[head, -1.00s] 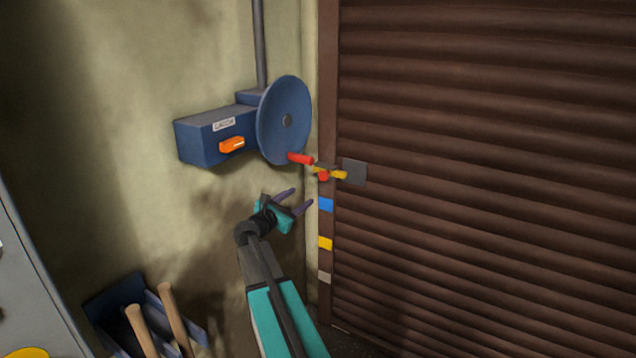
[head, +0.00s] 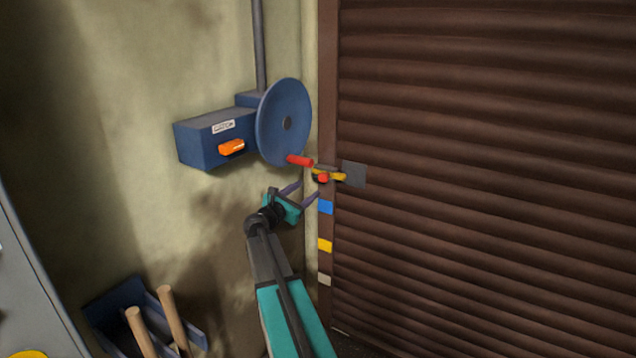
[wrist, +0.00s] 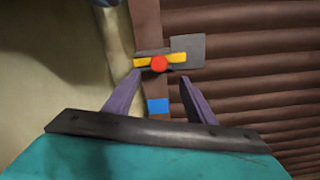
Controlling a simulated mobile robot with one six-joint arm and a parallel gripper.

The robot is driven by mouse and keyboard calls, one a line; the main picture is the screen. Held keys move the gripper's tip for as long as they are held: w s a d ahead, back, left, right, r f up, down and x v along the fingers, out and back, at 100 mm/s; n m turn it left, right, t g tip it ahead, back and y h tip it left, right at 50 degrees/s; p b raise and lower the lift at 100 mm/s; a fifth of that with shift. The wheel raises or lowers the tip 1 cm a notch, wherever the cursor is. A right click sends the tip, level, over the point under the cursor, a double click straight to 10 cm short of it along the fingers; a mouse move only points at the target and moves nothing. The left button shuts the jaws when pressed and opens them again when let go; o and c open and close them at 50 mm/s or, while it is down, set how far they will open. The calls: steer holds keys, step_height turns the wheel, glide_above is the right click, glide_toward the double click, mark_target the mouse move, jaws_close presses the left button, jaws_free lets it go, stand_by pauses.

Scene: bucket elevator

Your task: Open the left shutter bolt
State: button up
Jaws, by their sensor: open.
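The left shutter bolt (head: 331,176) is a yellow bar with a red knob (head: 323,178), on the brown frame at the shutter's left edge. A grey plate (head: 354,174) sits at its right end on the shutter (head: 480,180). In the wrist view the yellow bar (wrist: 178,57) and the round red knob (wrist: 159,64) lie just beyond my fingertips, between them. My gripper (head: 309,188) is open and empty, a little below and left of the bolt. It also shows in the wrist view (wrist: 160,77), its purple fingers apart and not touching the knob.
A blue box with an orange lever (head: 231,147) and a blue wheel (head: 284,122) with a red handle (head: 300,160) are on the wall, close above my gripper. Blue, yellow and pale patches mark the frame below the bolt. A blue bin (head: 118,305) with wooden handles stands lower left.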

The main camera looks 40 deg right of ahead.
mark_target(322, 178)
steer(key=shift+x, duration=5.05)
jaws_close()
